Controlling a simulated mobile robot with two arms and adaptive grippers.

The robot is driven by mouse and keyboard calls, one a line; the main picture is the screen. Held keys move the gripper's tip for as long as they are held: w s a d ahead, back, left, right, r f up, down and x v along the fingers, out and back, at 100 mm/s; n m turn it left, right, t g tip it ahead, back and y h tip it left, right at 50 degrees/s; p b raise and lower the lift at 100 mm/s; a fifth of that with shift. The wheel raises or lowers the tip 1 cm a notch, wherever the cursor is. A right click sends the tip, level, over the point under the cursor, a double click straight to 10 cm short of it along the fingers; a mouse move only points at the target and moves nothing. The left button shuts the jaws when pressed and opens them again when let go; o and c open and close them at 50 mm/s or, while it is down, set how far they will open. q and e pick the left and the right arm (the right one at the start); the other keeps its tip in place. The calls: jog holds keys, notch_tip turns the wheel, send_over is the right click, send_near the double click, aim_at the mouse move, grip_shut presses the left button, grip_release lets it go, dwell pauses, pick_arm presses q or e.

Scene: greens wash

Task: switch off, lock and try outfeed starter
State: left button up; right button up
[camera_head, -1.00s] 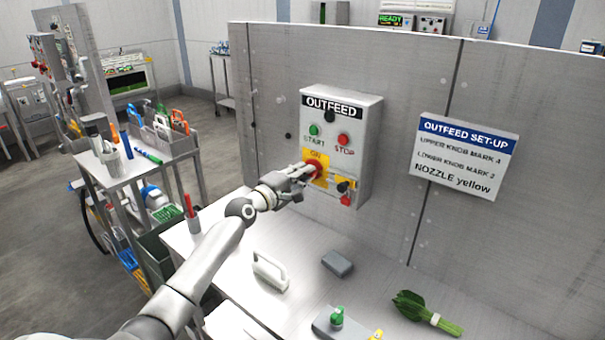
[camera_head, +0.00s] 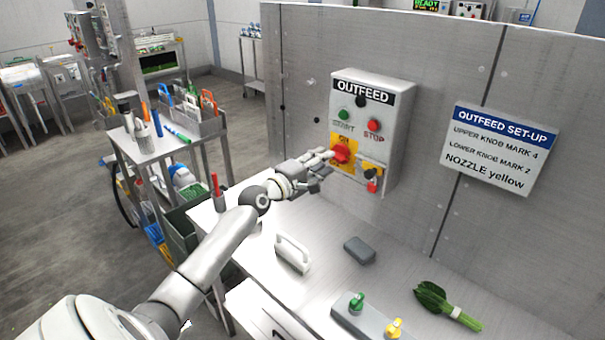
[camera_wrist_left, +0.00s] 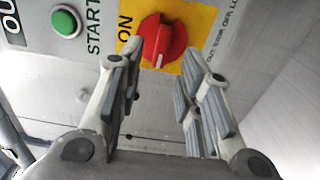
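The grey OUTFEED starter box (camera_head: 398,110) is on the steel panel, with a green START button (camera_head: 344,114) and red STOP button (camera_head: 374,125). Its red rotary switch (camera_head: 341,153) sits on a yellow plate; in the left wrist view the knob (camera_wrist_left: 170,38) has its white mark at the lower end, away from the word ON. A yellow fitting (camera_head: 371,168) with a red piece (camera_head: 373,187), possibly a padlock, is at its lower right. My left gripper (camera_head: 328,155) is just short of the switch; its fingers (camera_wrist_left: 160,75) are apart, with nothing between them. My right gripper is out of view.
A steel worktop below holds a white handled item (camera_head: 292,254), a grey block (camera_head: 360,250), a block with green and yellow knobs (camera_head: 362,318) and tied greens (camera_head: 446,304). A set-up sign (camera_head: 500,150) is at right, a tool cart (camera_head: 160,150) at left.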

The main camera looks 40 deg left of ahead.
pick_arm(q)
jog(key=s, duration=0.8)
jog(key=shift+s+a, duration=0.25)
jog(key=shift+a, duration=0.05)
